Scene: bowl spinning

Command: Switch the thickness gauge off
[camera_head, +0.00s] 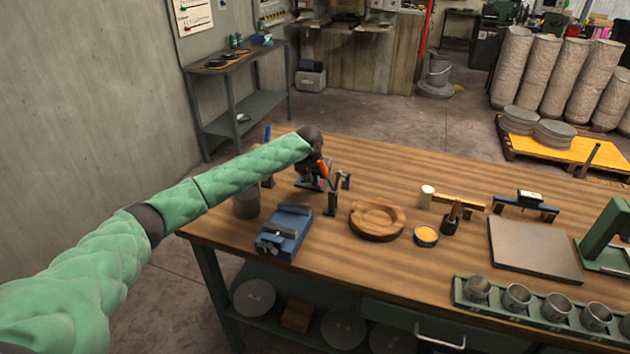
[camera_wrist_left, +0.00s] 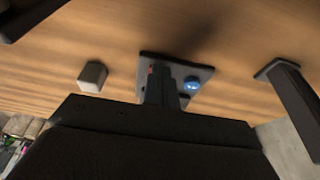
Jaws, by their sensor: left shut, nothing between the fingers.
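A small dark device with a flat base plate (camera_wrist_left: 205,76) and a round blue button (camera_wrist_left: 192,83) stands on the table; I take it for the thickness gauge, but cannot read any marking. In the left wrist view my left gripper (camera_wrist_left: 160,80) is shut and empty, its fingers over the plate just left of the blue button. Whether they touch it I cannot tell. A small red spot shows beside the fingers. In the head view my left gripper (camera_head: 318,178) points down at the table's far left part, and my arm and wrist hide most of the device. My right gripper is out of view.
Dark upright posts (camera_head: 332,204) stand close around the gripper; one also shows in the left wrist view (camera_wrist_left: 288,105). A small grey block (camera_wrist_left: 92,76) lies nearby. A blue vise (camera_head: 284,234) and a round wooden dish (camera_head: 377,221) are nearer. Bare wood lies beyond.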

